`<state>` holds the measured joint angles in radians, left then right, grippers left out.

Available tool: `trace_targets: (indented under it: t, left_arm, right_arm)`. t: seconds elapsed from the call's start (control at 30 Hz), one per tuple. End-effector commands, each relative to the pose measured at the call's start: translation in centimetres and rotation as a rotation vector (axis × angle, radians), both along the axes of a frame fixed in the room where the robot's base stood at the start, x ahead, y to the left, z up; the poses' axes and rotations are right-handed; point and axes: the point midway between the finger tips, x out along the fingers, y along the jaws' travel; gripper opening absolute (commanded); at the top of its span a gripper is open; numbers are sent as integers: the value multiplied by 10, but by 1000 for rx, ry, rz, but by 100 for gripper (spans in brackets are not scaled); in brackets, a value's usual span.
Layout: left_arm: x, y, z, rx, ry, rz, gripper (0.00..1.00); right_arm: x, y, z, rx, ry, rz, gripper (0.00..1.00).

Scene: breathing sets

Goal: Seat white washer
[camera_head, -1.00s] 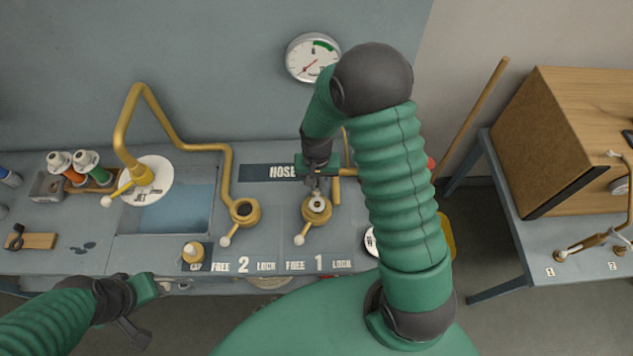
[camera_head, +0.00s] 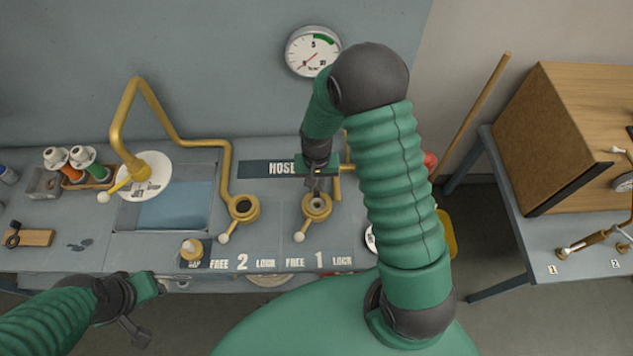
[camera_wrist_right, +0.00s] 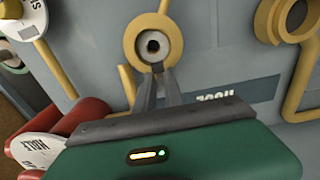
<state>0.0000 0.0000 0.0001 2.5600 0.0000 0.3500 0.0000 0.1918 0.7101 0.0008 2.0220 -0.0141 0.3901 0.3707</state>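The white washer (camera_wrist_right: 153,45) shows as a pale ring around a dark hole, inside the brass socket of hose station 1 (camera_wrist_right: 132,43). In the head view this socket (camera_head: 305,212) stands above the "1" label, with its small lever toward the front. I cannot tell whether the washer lies fully flat. My right gripper (camera_wrist_right: 158,72) is at the socket's rim beside the washer, its fingers a little apart with nothing seen between them. In the head view the right gripper (camera_head: 316,189) is just behind the socket opening. My left gripper (camera_head: 160,284) is at the bench's front edge; its fingers are unclear.
A second brass socket (camera_head: 244,209) with a bent pipe stands to the left.

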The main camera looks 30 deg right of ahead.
Motion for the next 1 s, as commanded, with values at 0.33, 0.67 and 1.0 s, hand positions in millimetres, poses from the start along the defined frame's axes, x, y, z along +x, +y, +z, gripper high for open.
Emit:
trace_targets:
  t: [0.33, 0.67, 1.0]
  left_arm:
    - [0, 0, 0, 0, 0, 0, 36]
    - [0, 0, -3, 0, 0, 0, 36]
    - [0, 0, -9, 0, 0, 0, 36]
  right_arm:
    - [0, -1, 0, 0, 1, -1, 35]
    - [1, -1, 41, -2, -6, 0, 35]
    - [0, 0, 137, -1, -4, -1, 35]
